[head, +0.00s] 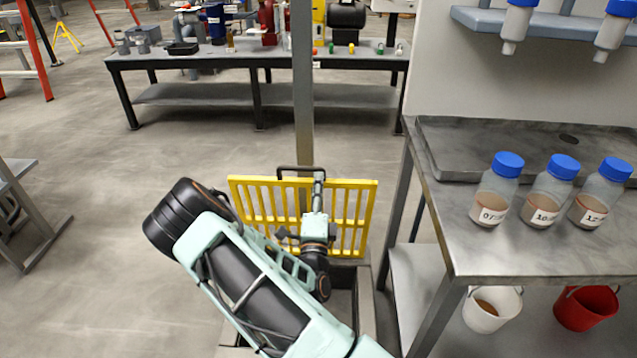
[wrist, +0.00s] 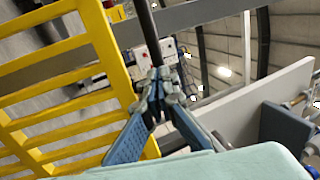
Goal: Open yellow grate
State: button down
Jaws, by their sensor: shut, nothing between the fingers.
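The yellow grate (head: 355,215) stands up, nearly upright, at the far side of an opening in the floor (head: 342,300). Its black handle (head: 290,168) is at the top edge. My gripper (head: 319,177) is shut at the grate's top edge, by the right end of the handle. In the wrist view the grate (wrist: 115,65) fills the left side, and the blue fingertips (wrist: 160,80) meet beside its edge. A black bar, apparently the handle (wrist: 148,25), runs down to the fingertips; I cannot tell whether they touch. My arm hides part of the grate and opening.
A metal post (head: 303,90) rises right behind the grate. A steel table (head: 455,225) with several blue-capped bottles stands close on the right, with a white bucket (head: 490,308) and a red bucket (head: 586,306) below.

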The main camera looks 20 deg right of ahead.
jog(key=f+p+x, duration=0.1)
jog(key=p+x, duration=0.1)
jog(key=x, duration=0.6)
jog(key=shift+w+f, duration=0.25)
